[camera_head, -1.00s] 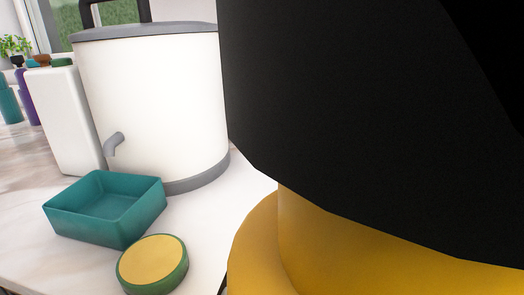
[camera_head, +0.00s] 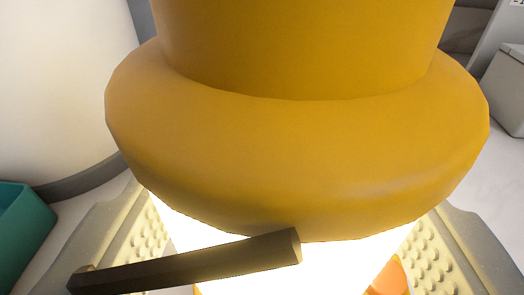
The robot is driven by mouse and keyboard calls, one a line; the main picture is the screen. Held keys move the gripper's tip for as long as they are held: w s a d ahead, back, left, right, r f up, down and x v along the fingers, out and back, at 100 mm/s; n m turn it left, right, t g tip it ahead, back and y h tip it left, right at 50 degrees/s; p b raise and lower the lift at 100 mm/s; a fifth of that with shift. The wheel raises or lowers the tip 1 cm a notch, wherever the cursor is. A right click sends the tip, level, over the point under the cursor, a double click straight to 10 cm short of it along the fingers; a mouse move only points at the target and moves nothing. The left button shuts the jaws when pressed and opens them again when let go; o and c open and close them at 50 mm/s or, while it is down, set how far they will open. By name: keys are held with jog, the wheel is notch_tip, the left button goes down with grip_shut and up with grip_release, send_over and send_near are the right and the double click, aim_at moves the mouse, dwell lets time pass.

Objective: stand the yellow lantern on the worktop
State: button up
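The yellow lantern (camera_head: 300,150) fills the middle of the view, very close. Its wide yellow cap is above a brightly glowing white body (camera_head: 330,262). A dark bar (camera_head: 190,266) crosses in front of the body, tilted slightly up to the right. My gripper (camera_head: 285,240) is open around the lantern, with one bumpy grey finger pad at the left and one at the right of the glowing body. I see no clear contact with either pad. The fingertips are partly behind the cap. The lantern's top and foot are out of frame.
A large white container (camera_head: 65,90) with a grey base stands behind at the left. Part of a teal tray (camera_head: 22,225) is at the left edge. A grey box (camera_head: 508,92) is at the right edge. An orange piece (camera_head: 388,280) shows low by the right pad.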

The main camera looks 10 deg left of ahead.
jog(key=shift+w+a+f, duration=0.15)
jog(key=shift+w, duration=0.7)
jog(key=shift+f+b, duration=1.05)
jog(key=shift+f, duration=0.65)
jog(key=o, duration=1.4)
jog(key=s+p, duration=0.1)
jog(key=s, duration=0.3)
jog(key=s+r+p, duration=0.1)
jog(key=s, duration=0.3)
jog(key=s+d, duration=0.1)
jog(key=s, duration=0.3)
jog(key=shift+d+r+p, duration=0.1)
jog(key=shift+r+p, duration=0.3)
